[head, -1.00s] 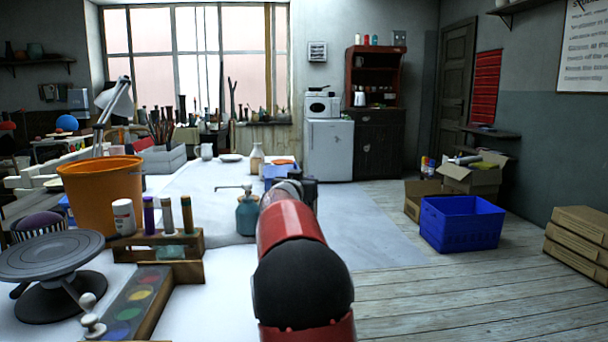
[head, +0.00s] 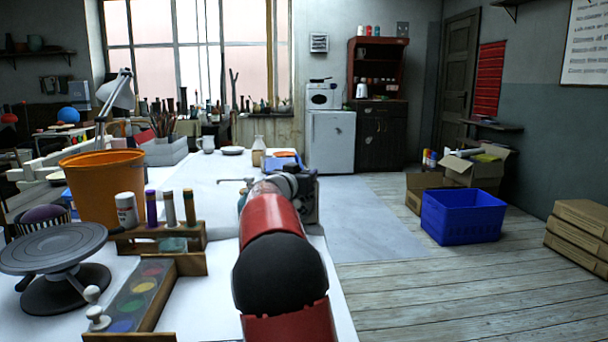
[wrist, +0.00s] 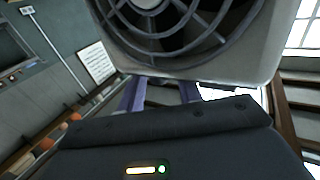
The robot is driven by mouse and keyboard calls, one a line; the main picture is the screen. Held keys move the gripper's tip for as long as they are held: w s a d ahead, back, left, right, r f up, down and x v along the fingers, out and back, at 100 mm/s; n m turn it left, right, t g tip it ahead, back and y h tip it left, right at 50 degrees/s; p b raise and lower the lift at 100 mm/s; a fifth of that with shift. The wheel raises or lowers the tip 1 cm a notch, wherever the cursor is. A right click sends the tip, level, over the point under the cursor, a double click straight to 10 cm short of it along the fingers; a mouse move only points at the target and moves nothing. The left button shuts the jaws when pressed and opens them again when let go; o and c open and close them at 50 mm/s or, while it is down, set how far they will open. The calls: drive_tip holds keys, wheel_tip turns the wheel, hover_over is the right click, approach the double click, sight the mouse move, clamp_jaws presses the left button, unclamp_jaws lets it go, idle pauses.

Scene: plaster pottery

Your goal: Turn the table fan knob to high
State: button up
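The table fan (wrist: 190,35) fills the top of the wrist view, with a round dark grille in a pale grey square casing. Its knob does not show in either view. My gripper (wrist: 160,95) is close in front of the fan; its dark body fills the bottom of the wrist view. Two purplish bars show between the body and the casing, but I cannot tell whether they are fingers or part of the fan. In the head view my red and black arm reaches forward over the white table (head: 205,190) and hides most of the gripper.
An orange bucket (head: 100,190), a wooden rack (head: 160,240) with bottles, a paint palette (head: 140,295) and a turntable (head: 52,245) stand left of my arm. A beige bottle (head: 258,153) stands farther back. The floor right of the table is clear up to a blue crate (head: 462,218).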

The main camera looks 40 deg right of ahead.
drive_tip(key=shift+o, duration=0.5)
drive_tip(key=t, duration=0.1)
drive_tip(key=n+t+y+b, duration=0.1)
drive_tip(key=n+t+y, duration=0.1)
drive_tip(key=shift+s+d+f+b, duration=0.15)
drive_tip(key=shift+s+d+b, duration=0.15)
drive_tip(key=shift+s+b, duration=0.1)
drive_tip(key=n+t+y+b, duration=0.3)
drive_tip(key=b, duration=0.1)
drive_tip(key=shift+d+b, duration=0.1)
drive_tip(key=shift+b, duration=0.3)
drive_tip(key=shift+y+b, duration=0.3)
drive_tip(key=shift+y, duration=0.1)
drive_tip(key=shift+n+t+y+b, duration=0.3)
drive_tip(key=shift+n+y+b, duration=0.15)
drive_tip(key=shift+b, duration=0.3)
